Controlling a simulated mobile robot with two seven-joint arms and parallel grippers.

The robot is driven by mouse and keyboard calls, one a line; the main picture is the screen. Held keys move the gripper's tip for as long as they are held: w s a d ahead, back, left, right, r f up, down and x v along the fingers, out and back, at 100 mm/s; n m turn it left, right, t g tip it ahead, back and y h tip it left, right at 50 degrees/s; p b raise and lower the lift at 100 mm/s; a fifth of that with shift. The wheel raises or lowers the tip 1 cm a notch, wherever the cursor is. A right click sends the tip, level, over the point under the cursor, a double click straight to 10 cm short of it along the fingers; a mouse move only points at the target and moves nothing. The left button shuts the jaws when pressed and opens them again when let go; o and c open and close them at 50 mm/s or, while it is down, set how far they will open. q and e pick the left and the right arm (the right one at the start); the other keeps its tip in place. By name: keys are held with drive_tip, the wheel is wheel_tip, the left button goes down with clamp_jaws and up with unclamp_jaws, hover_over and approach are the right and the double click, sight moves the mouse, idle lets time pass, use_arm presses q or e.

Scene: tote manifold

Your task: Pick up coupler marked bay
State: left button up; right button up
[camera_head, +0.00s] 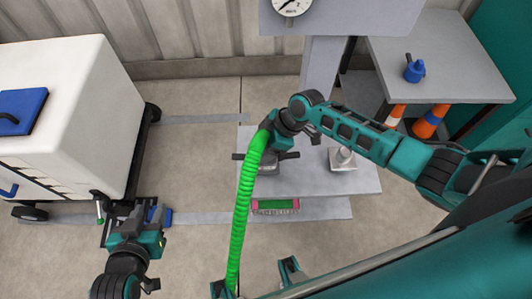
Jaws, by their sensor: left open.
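No marking that reads "bay" is legible, so I cannot tell which part is the coupler. A green ribbed hose (243,205) runs up from the bottom edge to my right gripper (265,160). That gripper is over the grey platform, by a dark fitting with bars out to both sides; whether its jaws hold the hose end or fitting is hidden. My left gripper (132,212) is open at the lower left, beside the white tote cart (75,85). A small green-tipped fitting (99,208) is just left of it. A blue part (158,216) shows at its right side.
The grey platform (335,183) carries a metal fitting (342,158). A pink-and-green piece (275,206) is at its front edge. A grey table (455,65) holds a blue object (414,70). Orange-and-white cones (430,121) stand below.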

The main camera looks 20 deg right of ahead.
drive_tip(key=shift+c, duration=0.3)
clamp_jaws()
drive_tip(key=shift+r, duration=0.1)
